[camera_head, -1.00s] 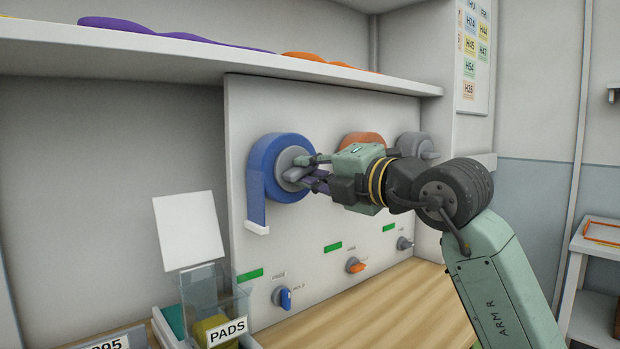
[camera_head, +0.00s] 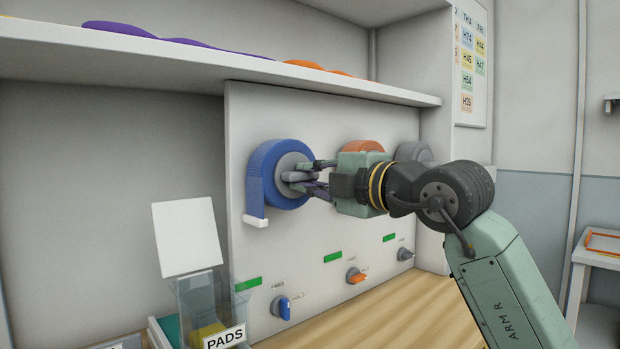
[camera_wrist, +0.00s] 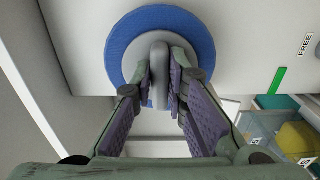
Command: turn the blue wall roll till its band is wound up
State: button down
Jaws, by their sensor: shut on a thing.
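The blue wall roll (camera_head: 265,160) is mounted on the upright white panel, with a grey hub at its centre. Its blue band (camera_head: 255,198) hangs down at the left side and ends in a white bar (camera_head: 255,221). The band's hanging part is short. My gripper (camera_head: 297,181) is at the front of the roll, its fingers closed around the grey hub handle. In the wrist view the blue roll (camera_wrist: 118,48) is straight ahead, and the fingers press both sides of the upright grey handle (camera_wrist: 159,80). The hanging band does not show clearly there.
An orange roll (camera_head: 362,146) and a grey roll (camera_head: 413,152) sit further right, partly behind my gripper. Below are a blue knob (camera_head: 284,306), an orange knob (camera_head: 356,275) and a grey knob (camera_head: 405,254). A clear PADS bin (camera_head: 200,300) stands at lower left. A shelf runs above.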

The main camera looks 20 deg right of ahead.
jog(key=shift+d, duration=0.1)
jog(key=c, duration=1.6)
grip_release()
jog(key=v, duration=1.2)
